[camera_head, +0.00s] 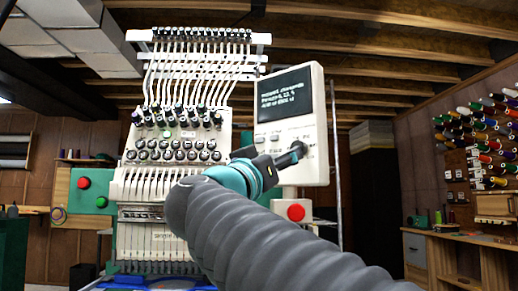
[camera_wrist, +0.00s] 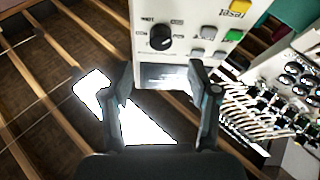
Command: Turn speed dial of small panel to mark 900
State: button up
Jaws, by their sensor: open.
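The small panel (camera_head: 318,110) is a white box with a dark screen (camera_head: 285,94) in its upper part, right of the machine. Its speed dial is a black round knob (camera_wrist: 160,37) with small labels around it in the wrist view. The labels are too small to read, and I cannot tell which mark the knob points to. My gripper (camera_wrist: 161,78) is open and empty. Its two fingers are spread near the panel's edge, and the knob lies beyond the fingertips, not between them. In the head view my gripper (camera_head: 292,157) overlaps the lower part of the panel.
Yellow (camera_wrist: 236,8) and green (camera_wrist: 234,35) buttons sit near the dial. A red button (camera_head: 296,212) is below the panel. The multi-needle machine (camera_head: 150,185) stands close on the left. A thread wall (camera_head: 485,130) and a wooden bench (camera_head: 460,248) are at the right.

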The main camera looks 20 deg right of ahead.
aim_at(295, 145)
jog(key=x, duration=0.8)
jog(key=shift+p, duration=0.4)
jog(key=c, duration=1.2)
jog(key=shift+o, duration=0.2)
jog(key=shift+a+m+g, duration=0.1)
jog(key=shift+m+g, duration=0.2)
jog(key=shift+m, duration=0.2)
jog(key=m+g, duration=0.3)
jog(key=m, duration=0.5)
jog(key=m+g, duration=0.3)
jog(key=m, duration=0.5)
jog(key=r+m+g, duration=0.1)
jog(key=m+g, duration=0.2)
jog(key=m, duration=0.5)
jog(key=shift+w+a+m+g+y, duration=0.25)
jog(key=shift+w+m+g+y, duration=0.05)
jog(key=shift+w, duration=0.1)
jog(key=shift+r, duration=0.15)
